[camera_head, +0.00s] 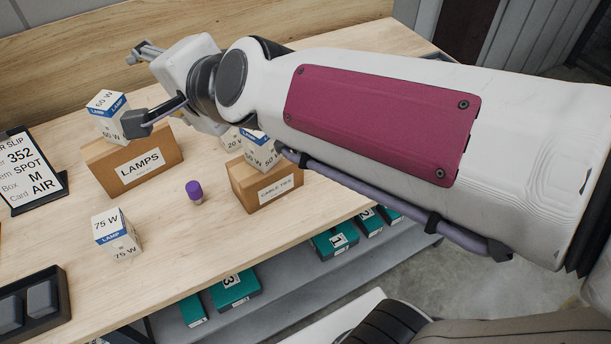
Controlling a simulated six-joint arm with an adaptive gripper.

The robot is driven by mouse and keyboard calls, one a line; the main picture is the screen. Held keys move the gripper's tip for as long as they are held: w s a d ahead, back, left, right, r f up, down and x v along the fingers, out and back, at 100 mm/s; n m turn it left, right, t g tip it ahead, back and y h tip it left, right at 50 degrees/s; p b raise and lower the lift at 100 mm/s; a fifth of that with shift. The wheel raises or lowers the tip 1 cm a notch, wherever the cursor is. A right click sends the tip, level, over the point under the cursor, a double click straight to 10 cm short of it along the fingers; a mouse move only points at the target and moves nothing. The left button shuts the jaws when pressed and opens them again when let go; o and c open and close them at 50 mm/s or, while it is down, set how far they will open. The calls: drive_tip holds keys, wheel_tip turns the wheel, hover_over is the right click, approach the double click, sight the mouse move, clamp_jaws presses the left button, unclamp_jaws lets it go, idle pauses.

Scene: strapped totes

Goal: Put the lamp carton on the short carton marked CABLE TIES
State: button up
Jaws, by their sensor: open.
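A white and blue lamp carton marked 60 W (105,104) stands on the brown carton marked LAMPS (140,171). Another lamp carton, marked 75 W (116,236), stands on the bare table at front left. The short brown carton marked CABLE TIES (268,193) stands right of the LAMPS carton. At least one lamp carton (262,156) is on or just behind it, partly hidden by my arm; one face there reads 20 W. My gripper (139,88) is open, its fingers spread, just right of the 60 W carton in the picture. I see nothing held between the fingers.
A small purple-topped object (195,192) stands between the two brown cartons. A slip display (30,170) and a dark tray (34,303) are at the left. Teal boxes (235,288) lie on a lower shelf.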

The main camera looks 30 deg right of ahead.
drive_tip(key=s+d+f+n+g+h, duration=0.1)
drive_tip(key=s+d+f+n+g, duration=0.1)
drive_tip(key=s+d+f+n, duration=0.2)
drive_tip(key=s+d+f+n+g+h, duration=0.1)
drive_tip(key=s+d+f+n, duration=0.3)
drive_tip(key=s, duration=0.5)
drive_tip(key=s+d+f+n+g+h, duration=0.2)
drive_tip(key=s+d+f+n+g, duration=0.1)
drive_tip(key=s, duration=0.4)
wheel_tip(320, 180, down, 2)
drive_tip(key=shift+s+d+f+n+g, duration=0.2)
drive_tip(key=shift+d+n+g, duration=0.1)
drive_tip(key=shift+d+n, duration=0.5)
